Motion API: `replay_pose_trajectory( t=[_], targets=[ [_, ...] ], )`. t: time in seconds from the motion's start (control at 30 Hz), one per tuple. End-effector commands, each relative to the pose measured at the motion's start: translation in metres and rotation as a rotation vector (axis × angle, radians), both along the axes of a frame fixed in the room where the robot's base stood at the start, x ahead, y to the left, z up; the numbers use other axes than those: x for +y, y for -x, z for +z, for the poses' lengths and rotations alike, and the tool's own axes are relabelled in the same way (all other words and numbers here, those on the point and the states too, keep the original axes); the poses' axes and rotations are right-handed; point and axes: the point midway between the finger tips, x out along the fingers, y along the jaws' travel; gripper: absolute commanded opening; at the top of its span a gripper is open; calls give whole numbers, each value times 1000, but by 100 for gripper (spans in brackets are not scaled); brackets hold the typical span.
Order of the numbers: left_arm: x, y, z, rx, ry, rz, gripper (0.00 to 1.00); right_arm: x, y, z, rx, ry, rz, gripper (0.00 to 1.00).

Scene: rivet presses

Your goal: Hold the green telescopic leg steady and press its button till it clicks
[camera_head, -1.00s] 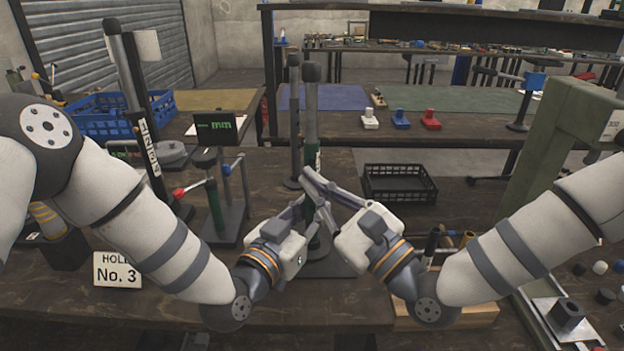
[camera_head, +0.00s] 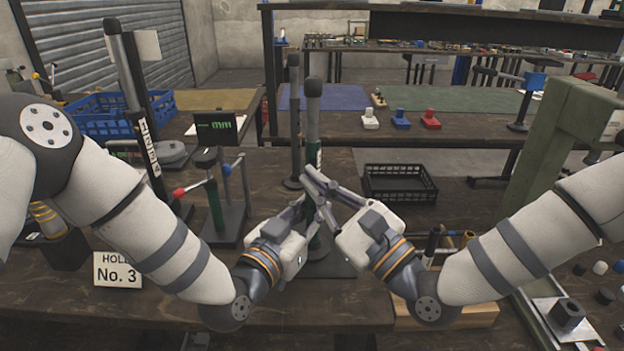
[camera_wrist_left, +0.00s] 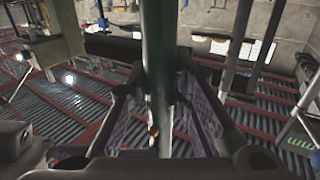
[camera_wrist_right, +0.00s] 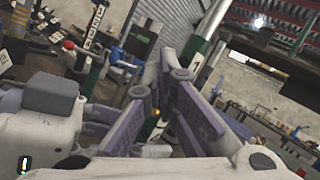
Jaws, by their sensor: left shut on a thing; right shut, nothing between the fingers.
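The green telescopic leg (camera_head: 314,130) stands close to upright on a dark base plate (camera_head: 335,268), with a dark grey cap on top. My left gripper (camera_head: 306,208) is shut around the leg's lower part. The leg (camera_wrist_left: 157,50) runs between its fingers in the left wrist view. My right gripper (camera_head: 312,180) is shut and empty, its fingertips close against the leg above the left gripper. Whether they touch the leg is unclear. A small yellow spot (camera_wrist_left: 153,130) shows between the left fingers.
A thin dark post (camera_head: 294,120) stands just behind the leg. A press stand with a red-tipped handle (camera_head: 215,195) is to the left, near a "No. 3" sign (camera_head: 117,270). A black crate (camera_head: 399,184) lies right of the leg. A green press frame (camera_head: 560,150) is far right.

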Motion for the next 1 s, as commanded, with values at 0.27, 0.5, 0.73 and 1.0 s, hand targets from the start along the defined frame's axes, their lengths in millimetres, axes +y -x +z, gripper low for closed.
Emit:
replay_pose_trajectory(
  t=[0.27,0.5,0.73,1.0],
  targets=[
    [-1,1,-3,9,1,-4,0,0,17,-3,5,1,1,0],
    [0,0,-3,8,0,-1,0,0,19,-3,4,0,3,0],
    [1,0,-3,8,-1,2,0,0,33,-3,7,-1,4,0],
    [2,-1,-3,8,-2,4,0,1,60,-3,5,0,5,0]
  ],
)
